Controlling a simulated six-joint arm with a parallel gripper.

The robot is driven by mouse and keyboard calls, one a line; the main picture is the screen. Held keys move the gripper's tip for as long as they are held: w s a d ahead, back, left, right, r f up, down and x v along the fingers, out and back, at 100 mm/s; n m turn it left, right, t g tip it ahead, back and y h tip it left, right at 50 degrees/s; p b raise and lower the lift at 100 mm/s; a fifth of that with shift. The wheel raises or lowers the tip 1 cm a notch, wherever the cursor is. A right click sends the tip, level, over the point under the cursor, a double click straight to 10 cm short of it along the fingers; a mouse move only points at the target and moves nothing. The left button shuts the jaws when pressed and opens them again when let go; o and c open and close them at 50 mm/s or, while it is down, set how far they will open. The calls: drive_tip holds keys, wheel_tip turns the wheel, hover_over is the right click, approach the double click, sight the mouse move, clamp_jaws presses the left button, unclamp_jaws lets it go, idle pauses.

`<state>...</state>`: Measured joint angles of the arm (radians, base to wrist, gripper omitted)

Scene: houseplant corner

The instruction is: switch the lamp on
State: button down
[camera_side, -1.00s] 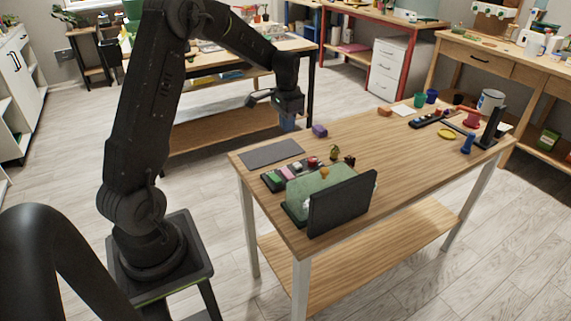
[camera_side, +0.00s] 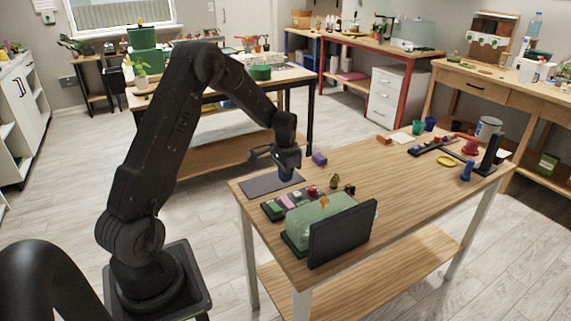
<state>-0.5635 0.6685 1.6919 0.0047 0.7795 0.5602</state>
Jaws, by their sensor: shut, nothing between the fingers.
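My gripper (camera_side: 287,174) is shut and empty. It points down over the left end of the wooden table (camera_side: 385,195), by the right part of a dark flat mat (camera_side: 262,185). Whether it touches anything cannot be told. I cannot pick out a lamp or its switch for certain. A dark tray with small coloured pieces (camera_side: 274,210) lies in front of the gripper. An upright black panel (camera_side: 342,234) stands at the near edge, beside a green block-like thing (camera_side: 308,222). A black upright stand (camera_side: 490,155) is at the far right end.
A purple block (camera_side: 319,158) lies just right of the gripper. Small objects sit behind the green thing. The table's middle is clear.

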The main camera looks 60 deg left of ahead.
sight(288, 201)
wheel_tip(288, 201, down, 7)
drive_tip(key=shift+r, duration=0.1)
idle(0.4)
drive_tip(key=shift+f, duration=0.25)
drive_tip(key=shift+d+r, duration=0.4)
drive_tip(key=shift+d, duration=0.25)
